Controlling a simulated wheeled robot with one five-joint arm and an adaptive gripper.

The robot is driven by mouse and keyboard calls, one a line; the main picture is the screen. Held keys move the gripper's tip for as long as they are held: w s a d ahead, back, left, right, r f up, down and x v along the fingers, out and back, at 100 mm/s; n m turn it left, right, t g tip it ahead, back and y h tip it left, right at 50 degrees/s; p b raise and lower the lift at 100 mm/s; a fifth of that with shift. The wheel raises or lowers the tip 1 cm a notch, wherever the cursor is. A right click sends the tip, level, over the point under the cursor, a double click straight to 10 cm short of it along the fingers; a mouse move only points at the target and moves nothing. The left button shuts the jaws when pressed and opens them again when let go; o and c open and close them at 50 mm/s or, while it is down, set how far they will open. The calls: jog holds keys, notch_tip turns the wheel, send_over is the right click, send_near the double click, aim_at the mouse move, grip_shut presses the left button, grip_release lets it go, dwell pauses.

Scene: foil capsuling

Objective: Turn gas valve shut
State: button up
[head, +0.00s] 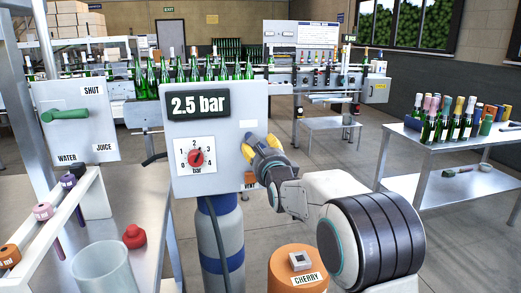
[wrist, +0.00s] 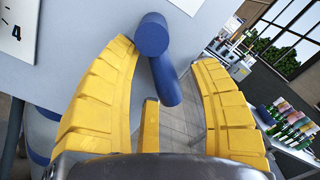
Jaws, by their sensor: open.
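In the wrist view, a blue valve handle (wrist: 165,82) hangs from a round blue hub (wrist: 152,33) on the panel face. The open yellow fingers (wrist: 163,60) stand on either side of this handle, with gaps visible. A label below the gripper is partly hidden.
A blue and grey cylinder (head: 221,245) stands below the panel. At left are a box with a green lever (head: 65,115) marked SHUT, WATER and JUICE, and a red bulb-shaped item (head: 134,237). An orange CHERRY container (head: 297,270) stands in front. A bottle table (head: 450,160) is at right.

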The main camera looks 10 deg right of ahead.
dwell(0.3)
grip_shut()
dwell(0.4)
